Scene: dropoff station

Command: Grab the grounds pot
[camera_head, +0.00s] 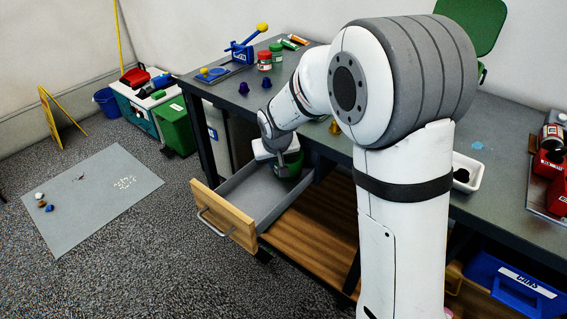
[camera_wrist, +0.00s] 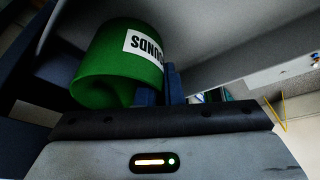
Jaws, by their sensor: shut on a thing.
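The grounds pot (camera_wrist: 105,66) is a green cylinder with a white label reading "OUNDS", upside down in the wrist view. In the head view the green pot (camera_head: 291,165) shows at the back of the open drawer (camera_head: 246,205), partly hidden by my gripper (camera_head: 272,152). In the wrist view my gripper (camera_wrist: 150,98) is shut on the pot, with a dark blue finger against its side. I cannot tell whether the pot touches the drawer floor.
The drawer has a wooden front (camera_head: 222,217) and sticks out from the dark desk (camera_head: 330,135). Red and green jars (camera_head: 264,61) and purple capsules (camera_head: 267,86) stand on the desk. A white tray (camera_head: 467,172) is at right. A grey mat (camera_head: 92,200) with small items lies on the floor.

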